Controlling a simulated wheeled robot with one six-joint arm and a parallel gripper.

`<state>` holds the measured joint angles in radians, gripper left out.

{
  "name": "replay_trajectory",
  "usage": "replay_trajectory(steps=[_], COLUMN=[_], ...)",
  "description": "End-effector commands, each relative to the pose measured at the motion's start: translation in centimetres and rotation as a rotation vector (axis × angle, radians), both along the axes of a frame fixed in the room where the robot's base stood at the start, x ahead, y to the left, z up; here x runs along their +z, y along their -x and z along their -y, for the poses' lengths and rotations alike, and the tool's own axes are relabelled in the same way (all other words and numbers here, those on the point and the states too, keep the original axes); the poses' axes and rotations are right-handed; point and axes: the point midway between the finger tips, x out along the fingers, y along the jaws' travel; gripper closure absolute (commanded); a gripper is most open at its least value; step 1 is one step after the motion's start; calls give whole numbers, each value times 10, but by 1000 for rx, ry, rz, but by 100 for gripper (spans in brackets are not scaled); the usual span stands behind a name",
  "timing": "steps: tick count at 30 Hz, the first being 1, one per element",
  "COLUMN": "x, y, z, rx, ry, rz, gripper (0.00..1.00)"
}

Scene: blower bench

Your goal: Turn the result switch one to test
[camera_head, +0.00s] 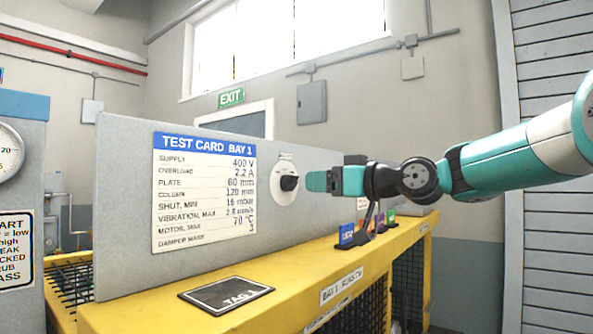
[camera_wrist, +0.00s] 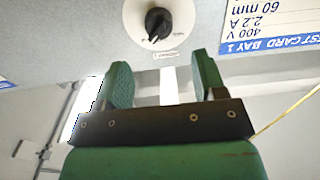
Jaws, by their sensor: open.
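The result switch is a black rotary knob (camera_head: 289,183) on a round white plate, mounted on the grey panel (camera_head: 125,215) to the right of the test card. In the wrist view the knob (camera_wrist: 158,24) is at the top, on its white dial, with a small label below it that is too small to read. My gripper (camera_head: 318,181) is at the right of the knob in the head view, pointing at it. In the wrist view my gripper (camera_wrist: 163,85) has its two green fingers apart, with nothing between them. The knob appears just beyond the fingertips, not between them.
The test card (camera_head: 204,190) is fixed on the panel. A yellow bench (camera_head: 310,275) below carries a black tag plate (camera_head: 227,294) and several small coloured tags, the blue one (camera_head: 347,235) nearest, under my arm. A gauge (camera_head: 8,150) stands at far left.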

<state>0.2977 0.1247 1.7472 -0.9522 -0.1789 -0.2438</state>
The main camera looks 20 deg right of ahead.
Motion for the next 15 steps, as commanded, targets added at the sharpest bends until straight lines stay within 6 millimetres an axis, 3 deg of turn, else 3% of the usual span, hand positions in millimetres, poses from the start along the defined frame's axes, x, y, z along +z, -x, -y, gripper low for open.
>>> replay_trajectory(steps=[6, 15], x=[4, 0], y=[-37, -61], z=[-27, -42], rx=[1, -4], ry=[0, 1], rz=[-1, -1], gripper=[36, 36])
